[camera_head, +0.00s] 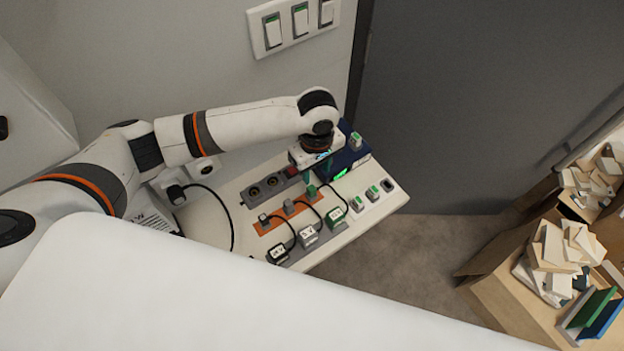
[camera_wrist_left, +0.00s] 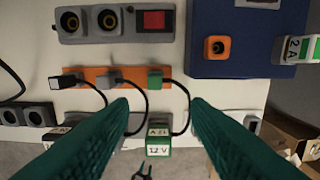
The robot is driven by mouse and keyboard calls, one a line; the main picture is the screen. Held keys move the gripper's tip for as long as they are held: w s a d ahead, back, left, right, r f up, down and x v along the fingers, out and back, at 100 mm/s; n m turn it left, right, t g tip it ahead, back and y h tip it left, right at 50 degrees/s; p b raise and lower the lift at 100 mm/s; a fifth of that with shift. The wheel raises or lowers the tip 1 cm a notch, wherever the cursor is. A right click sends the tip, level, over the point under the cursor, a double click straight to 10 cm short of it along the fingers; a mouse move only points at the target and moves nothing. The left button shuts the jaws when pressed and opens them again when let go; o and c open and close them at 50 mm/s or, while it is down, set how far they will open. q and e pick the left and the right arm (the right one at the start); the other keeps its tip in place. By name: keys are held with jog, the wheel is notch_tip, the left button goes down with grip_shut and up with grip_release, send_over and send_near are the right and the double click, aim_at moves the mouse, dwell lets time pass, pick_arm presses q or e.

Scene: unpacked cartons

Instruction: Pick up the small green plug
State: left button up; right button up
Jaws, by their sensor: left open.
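The small green plug (camera_wrist_left: 155,78) sits at the right end of an orange strip (camera_wrist_left: 88,72) in the left wrist view, with a black cord running from it. In the head view the green plug (camera_head: 311,191) shows just below my left gripper (camera_head: 317,172). My left gripper (camera_wrist_left: 158,103) is open and empty. Its two green fingers lie either side of the plug's column in the wrist view, with the tips just below the plug in the picture and apart from it. My right gripper is not in view.
A green-and-white 12 V adapter (camera_wrist_left: 158,142) lies between the fingers in the picture. A grey socket block with a red switch (camera_wrist_left: 152,20) and a dark blue box (camera_wrist_left: 235,60) stand beyond. Cords cross the white panel.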

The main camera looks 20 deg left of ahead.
aim_at(311, 188)
pick_arm(q)
jog(key=f, duration=0.3)
jog(key=shift+s+f, duration=0.3)
jog(key=shift+w+a+f+p, duration=0.1)
jog(key=shift+w+f+p, duration=0.1)
jog(key=shift+f+p, duration=0.35)
jog(key=f, duration=0.1)
jog(key=a+f, duration=0.1)
jog(key=f, duration=0.1)
jog(key=shift+f+p, duration=0.3)
jog(key=shift+p, duration=0.1)
jog(key=shift+d+f, duration=0.1)
jog(key=shift+f, duration=0.45)
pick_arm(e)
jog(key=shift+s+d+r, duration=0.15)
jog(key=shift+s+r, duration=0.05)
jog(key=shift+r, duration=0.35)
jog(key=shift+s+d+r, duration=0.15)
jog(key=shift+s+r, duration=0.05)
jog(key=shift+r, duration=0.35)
pick_arm(q)
grip_shut()
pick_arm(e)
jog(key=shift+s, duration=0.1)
